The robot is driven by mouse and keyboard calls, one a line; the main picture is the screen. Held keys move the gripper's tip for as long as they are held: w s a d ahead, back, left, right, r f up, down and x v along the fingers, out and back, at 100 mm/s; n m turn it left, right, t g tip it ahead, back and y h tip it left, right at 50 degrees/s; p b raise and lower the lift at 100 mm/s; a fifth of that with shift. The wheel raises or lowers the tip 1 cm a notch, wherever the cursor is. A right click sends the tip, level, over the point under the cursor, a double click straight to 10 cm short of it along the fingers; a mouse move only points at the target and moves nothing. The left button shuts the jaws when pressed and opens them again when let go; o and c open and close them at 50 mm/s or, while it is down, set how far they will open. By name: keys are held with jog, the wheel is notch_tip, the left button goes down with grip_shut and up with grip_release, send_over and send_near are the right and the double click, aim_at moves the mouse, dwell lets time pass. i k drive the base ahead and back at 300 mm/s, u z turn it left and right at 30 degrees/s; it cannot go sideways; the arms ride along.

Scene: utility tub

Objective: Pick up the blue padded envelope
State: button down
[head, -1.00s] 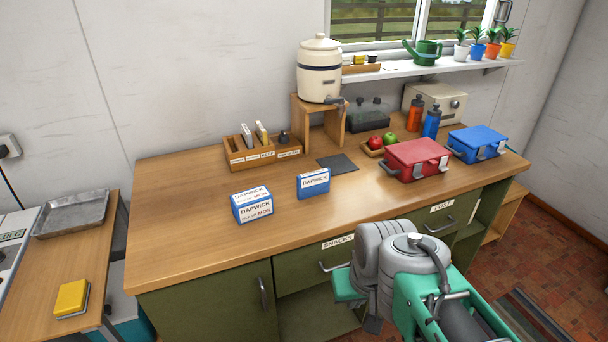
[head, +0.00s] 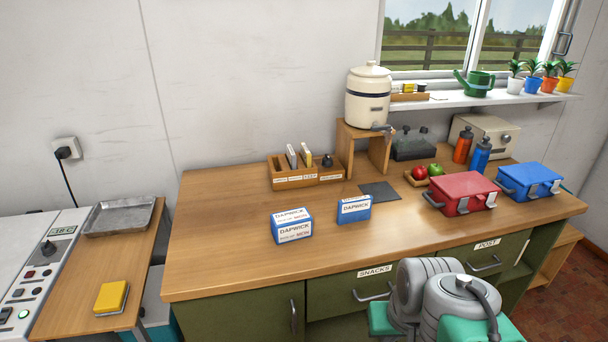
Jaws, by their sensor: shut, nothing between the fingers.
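I see nothing that is clearly a padded envelope. Two blue and white packets marked DAPWICK stand on the wooden worktop: a larger box-like one (head: 292,227) left of centre, and a smaller, thinner one (head: 354,209) to its right. Both are upright and apart from each other. My gripper is not in view; only grey and green links of my arm show at the bottom right, in front of the counter.
The worktop (head: 225,200) has free room at its left and front. A wooden organiser (head: 293,183), red case (head: 463,193) and blue case (head: 528,181) stand on it. A side table with a metal tray (head: 120,216) and yellow block (head: 111,298) is at left. Drawers read SNACKS and POST.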

aim_at(358, 208)
jog(key=z, duration=0.65)
jog(key=i, duration=1.05)
jog(key=u, duration=3.25)
